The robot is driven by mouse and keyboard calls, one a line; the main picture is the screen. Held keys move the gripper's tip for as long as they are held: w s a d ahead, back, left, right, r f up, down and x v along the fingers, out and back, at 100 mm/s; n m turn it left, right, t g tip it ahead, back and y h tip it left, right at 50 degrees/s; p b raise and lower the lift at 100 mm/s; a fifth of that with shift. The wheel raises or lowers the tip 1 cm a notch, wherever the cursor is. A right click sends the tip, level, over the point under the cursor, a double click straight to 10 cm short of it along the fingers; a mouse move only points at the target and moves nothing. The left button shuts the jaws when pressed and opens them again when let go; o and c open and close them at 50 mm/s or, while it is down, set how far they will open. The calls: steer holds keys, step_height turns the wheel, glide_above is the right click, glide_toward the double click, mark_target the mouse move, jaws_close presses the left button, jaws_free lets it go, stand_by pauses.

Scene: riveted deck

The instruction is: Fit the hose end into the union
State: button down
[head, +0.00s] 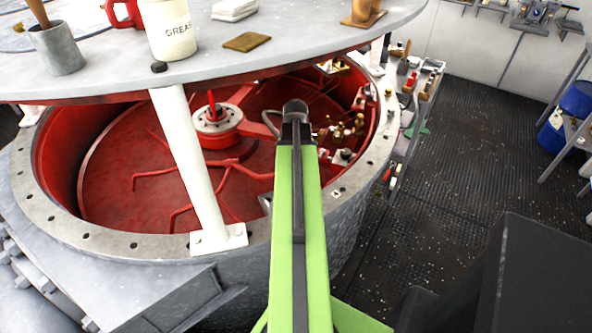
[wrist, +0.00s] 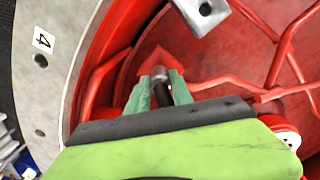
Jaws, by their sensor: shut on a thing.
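In the wrist view my gripper (wrist: 160,84) has its two green fingers closed around a short dark piece with a pale metal tip, which looks like the hose end (wrist: 162,92). The tip points away from my wrist, toward a red angular bracket inside the red-walled drum. The rest of the hose is hidden behind the gripper body. In the head view my arm reaches over the drum rim and hides the fingers and the held piece. Brass fittings (head: 340,131) sit on the drum's right inner wall; I cannot tell whether the union is among them.
The round drum's bolted rim (head: 120,243) surrounds a red interior with branching red pipes and a central hub (head: 217,125). A white post (head: 188,160) and a grey tabletop (head: 205,68) stand left of my arm. A metal block (wrist: 205,14) shows at the wrist view's top. Dark floor lies right.

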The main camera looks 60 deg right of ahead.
steer(key=shift+f+b, duration=0.3)
steer(key=shift+b, duration=0.05)
steer(key=c, duration=1)
jaws_free()
steer(key=shift+c, duration=0.2)
steer(key=shift+r, duration=0.1)
step_height(320, 180, up, 12)
steer(key=p, duration=1.2)
steer(key=shift+s, duration=0.1)
